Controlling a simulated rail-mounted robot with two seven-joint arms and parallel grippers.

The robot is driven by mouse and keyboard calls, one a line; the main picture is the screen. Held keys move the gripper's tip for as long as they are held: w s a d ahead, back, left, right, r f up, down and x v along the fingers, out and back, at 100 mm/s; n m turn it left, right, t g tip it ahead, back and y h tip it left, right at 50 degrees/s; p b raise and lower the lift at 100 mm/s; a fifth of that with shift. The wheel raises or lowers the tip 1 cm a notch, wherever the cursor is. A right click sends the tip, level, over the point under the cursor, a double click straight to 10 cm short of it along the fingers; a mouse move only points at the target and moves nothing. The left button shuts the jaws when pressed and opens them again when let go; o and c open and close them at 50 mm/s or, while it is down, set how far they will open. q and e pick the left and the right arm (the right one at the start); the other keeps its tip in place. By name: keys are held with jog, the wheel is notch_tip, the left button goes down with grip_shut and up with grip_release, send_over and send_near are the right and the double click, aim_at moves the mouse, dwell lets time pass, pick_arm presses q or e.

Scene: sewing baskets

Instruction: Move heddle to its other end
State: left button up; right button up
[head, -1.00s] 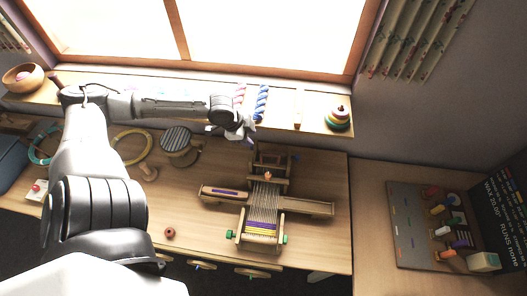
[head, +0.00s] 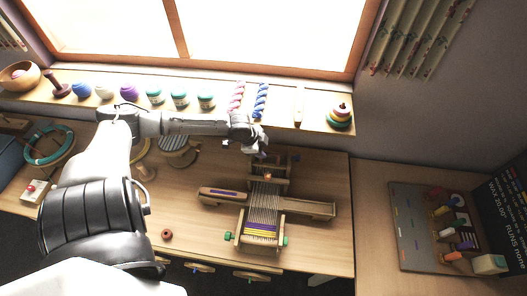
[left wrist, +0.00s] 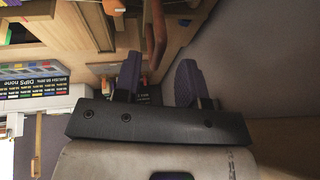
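A small wooden loom (head: 262,229) stands on the wooden desk, with pale warp threads and a purple and yellow woven band at its near end. A wooden crosspiece with a small orange knob (head: 267,176) sits toward its far end; I cannot tell for sure whether it is the heddle. My left gripper (head: 258,150) is above the far end of the loom, apart from the knob as far as I can see. In the left wrist view, its two dark fingers (left wrist: 158,82) stand apart with nothing clearly held. My right gripper is not in view.
Spools, jars and twisted yarn (head: 261,100) line the windowsill (head: 315,122) behind. A board with pegs (head: 408,232) is on the right-hand table. The desk right of the loom is clear.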

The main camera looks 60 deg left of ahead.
pick_arm(q)
jog(key=shift+x, duration=1)
jog(key=shift+c, duration=0.2)
grip_shut()
jog(key=shift+d, duration=0.1)
